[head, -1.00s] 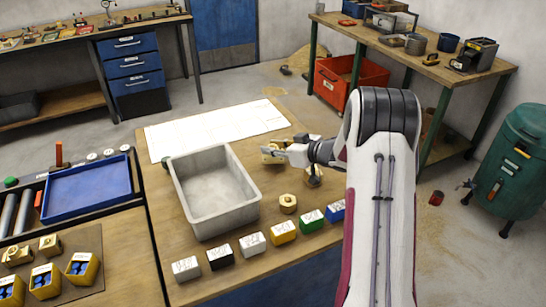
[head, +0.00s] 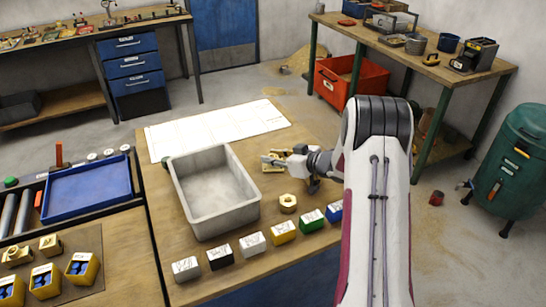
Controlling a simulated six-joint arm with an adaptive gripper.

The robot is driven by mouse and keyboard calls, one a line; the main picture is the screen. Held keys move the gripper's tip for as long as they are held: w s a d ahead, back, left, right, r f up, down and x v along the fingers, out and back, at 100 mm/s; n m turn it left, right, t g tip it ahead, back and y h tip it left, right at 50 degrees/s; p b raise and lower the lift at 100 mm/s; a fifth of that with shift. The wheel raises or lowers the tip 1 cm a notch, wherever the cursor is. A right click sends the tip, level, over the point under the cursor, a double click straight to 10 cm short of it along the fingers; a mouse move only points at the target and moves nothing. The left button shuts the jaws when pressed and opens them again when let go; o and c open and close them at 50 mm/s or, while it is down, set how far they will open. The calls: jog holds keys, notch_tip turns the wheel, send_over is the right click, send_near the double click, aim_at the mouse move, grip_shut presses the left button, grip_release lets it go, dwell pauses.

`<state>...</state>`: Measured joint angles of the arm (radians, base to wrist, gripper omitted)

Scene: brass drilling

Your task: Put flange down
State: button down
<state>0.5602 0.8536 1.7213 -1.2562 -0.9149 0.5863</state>
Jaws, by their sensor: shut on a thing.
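My gripper (head: 275,159) is at the right of the grey bin, above the wooden bench, with its fingers pointing left. It is shut on a small brass flange (head: 270,167), which is partly covered by the fingers. The flange is low over the bench; I cannot tell whether it touches the wood. Another brass piece (head: 288,203), with a hole in its top, stands on the bench between the bin and the row of coloured blocks.
The grey bin (head: 180,197) is empty, just left of my gripper. White sheets (head: 215,130) lie behind it. Several labelled coloured blocks (head: 283,231) line the front. A blue tray (head: 88,213) is at the left. Bare bench lies around the loose brass piece.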

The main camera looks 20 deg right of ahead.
jog(key=c, duration=1.7)
grip_release()
jog(key=shift+f, duration=0.1)
jog(key=shift+s+d+r, duration=0.2)
jog(key=shift+s+r, duration=0.15)
jog(key=shift+v, duration=3.35)
jog(key=shift+a, duration=0.1)
